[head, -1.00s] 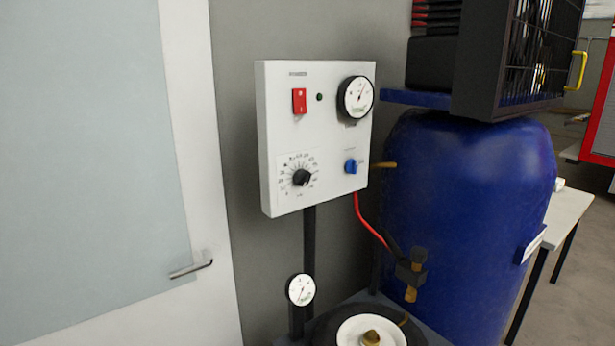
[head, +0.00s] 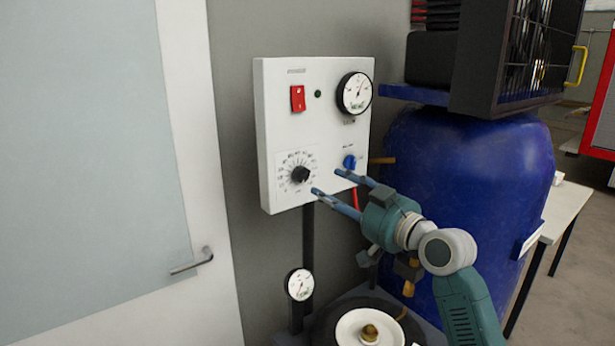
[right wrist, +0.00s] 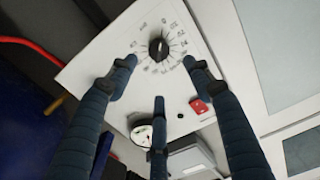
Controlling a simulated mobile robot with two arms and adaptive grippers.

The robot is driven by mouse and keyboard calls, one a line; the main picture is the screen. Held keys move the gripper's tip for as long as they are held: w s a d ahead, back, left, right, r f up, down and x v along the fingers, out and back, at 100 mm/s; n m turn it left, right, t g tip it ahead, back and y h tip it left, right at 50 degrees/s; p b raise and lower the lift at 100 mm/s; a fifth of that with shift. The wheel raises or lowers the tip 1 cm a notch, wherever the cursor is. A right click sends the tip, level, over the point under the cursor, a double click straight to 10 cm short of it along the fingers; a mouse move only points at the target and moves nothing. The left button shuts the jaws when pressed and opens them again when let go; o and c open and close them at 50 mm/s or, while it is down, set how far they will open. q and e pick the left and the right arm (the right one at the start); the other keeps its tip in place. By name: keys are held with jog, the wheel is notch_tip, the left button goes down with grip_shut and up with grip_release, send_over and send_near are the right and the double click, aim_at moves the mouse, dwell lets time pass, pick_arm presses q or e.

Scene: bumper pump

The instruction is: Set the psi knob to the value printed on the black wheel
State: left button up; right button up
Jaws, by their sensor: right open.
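The psi knob (head: 300,174) is a black dial with a printed scale around it, at the lower left of a white control panel (head: 312,130). The scale figures are too small to read. It shows in the right wrist view (right wrist: 158,47), near the top. My right gripper (head: 327,181) is open and empty, its fingertips near the panel, just right of and below the knob. In the right wrist view its fingers (right wrist: 158,66) spread around the knob's side of the panel, apart from the knob. The black wheel (head: 324,325) with a white hub lies at the bottom; no printed value is legible.
The panel also has a red switch (head: 298,98), a small lamp (head: 318,94), a gauge (head: 354,93) and a blue knob (head: 349,161). A second gauge (head: 299,285) stands below. A large blue tank (head: 480,190) is at right, a door (head: 95,150) at left.

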aim_at(306, 176)
jog(key=p+x, duration=0.2)
jog(key=x, duration=0.7)
jog(key=shift+p, duration=0.3)
jog(key=shift+x, duration=0.75)
jog(key=c, duration=1.1)
